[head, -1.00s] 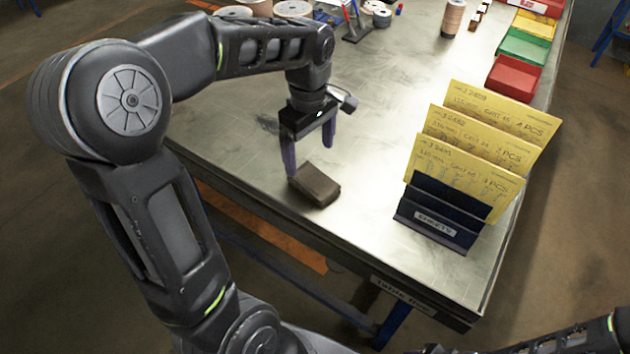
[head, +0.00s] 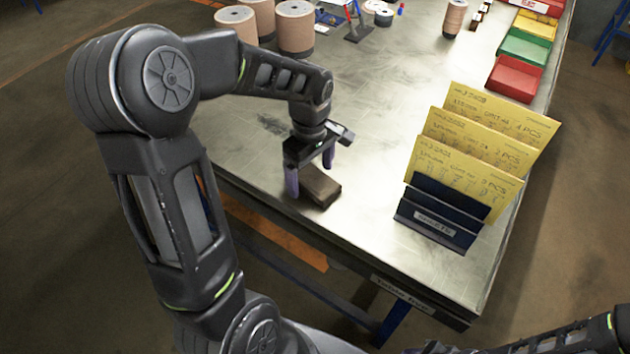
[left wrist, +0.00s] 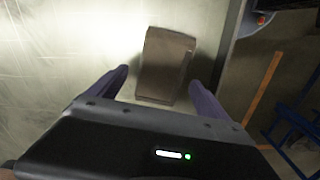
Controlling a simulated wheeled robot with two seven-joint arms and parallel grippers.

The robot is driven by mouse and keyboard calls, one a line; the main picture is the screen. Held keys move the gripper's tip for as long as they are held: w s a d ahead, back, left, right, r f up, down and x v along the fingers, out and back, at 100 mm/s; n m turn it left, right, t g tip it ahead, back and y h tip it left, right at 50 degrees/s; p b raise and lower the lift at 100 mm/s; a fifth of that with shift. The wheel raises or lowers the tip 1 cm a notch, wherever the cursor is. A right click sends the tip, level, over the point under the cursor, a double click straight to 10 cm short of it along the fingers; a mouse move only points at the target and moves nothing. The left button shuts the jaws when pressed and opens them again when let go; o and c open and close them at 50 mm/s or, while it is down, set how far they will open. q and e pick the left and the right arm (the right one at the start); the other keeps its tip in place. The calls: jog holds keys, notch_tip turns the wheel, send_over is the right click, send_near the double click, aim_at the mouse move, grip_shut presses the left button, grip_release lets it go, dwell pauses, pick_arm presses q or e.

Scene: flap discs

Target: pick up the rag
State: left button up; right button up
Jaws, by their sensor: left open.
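The rag (head: 321,187) is a folded brown-grey block lying on the metal table near its left front edge. It also shows in the left wrist view (left wrist: 165,64), beyond and between the fingertips. My left gripper (head: 310,175) is open above the rag, its purple fingers pointing down. In the left wrist view the fingers (left wrist: 160,80) stand apart on either side of the rag's near end. I cannot tell whether they touch it. Part of the rag is hidden behind the gripper in the head view. My right gripper is not in view.
A dark holder (head: 437,220) with yellow cards (head: 468,168) stands right of the rag. Spools (head: 295,28) stand at the back left. Red (head: 515,78), green and yellow bins line the right edge. The table (head: 375,130) is clear between the gripper and the cards.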

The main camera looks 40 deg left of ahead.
aim_at(311, 176)
pick_arm(q)
jog(key=shift+c, duration=0.2)
dwell(0.4)
jog(key=c, duration=1.4)
notch_tip(311, 176, up, 10)
jog(key=shift+b, duration=0.5)
jog(key=o, duration=0.7)
jog(key=c, duration=0.5)
